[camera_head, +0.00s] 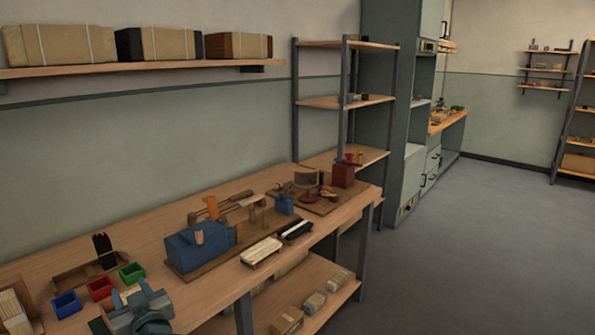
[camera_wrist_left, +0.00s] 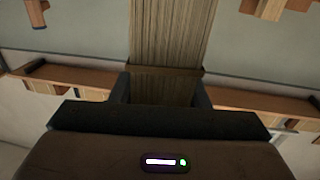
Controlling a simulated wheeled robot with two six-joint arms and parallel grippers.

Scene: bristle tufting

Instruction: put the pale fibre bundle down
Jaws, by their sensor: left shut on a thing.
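My left gripper (camera_head: 133,294) is at the bottom of the head view, over the near left part of the workbench. It is shut on the pale fibre bundle (camera_head: 130,291), of which only a small pale part shows between the fingers there. In the left wrist view the bundle (camera_wrist_left: 167,32) is a tan, streaked block with a darker band around it. It stands out straight from between the two dark fingers (camera_wrist_left: 160,92). The lower end of the bundle is hidden by the gripper. My right gripper is not in view.
Blue (camera_head: 66,305), red (camera_head: 100,288) and green (camera_head: 132,273) bins stand close beside the gripper. A wooden holder (camera_head: 75,280) with dark bristles is behind them. A blue machine (camera_head: 195,250) and a pale-topped block (camera_head: 262,251) stand to the right. Bare bench (camera_head: 150,258) shows between bins and machine.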

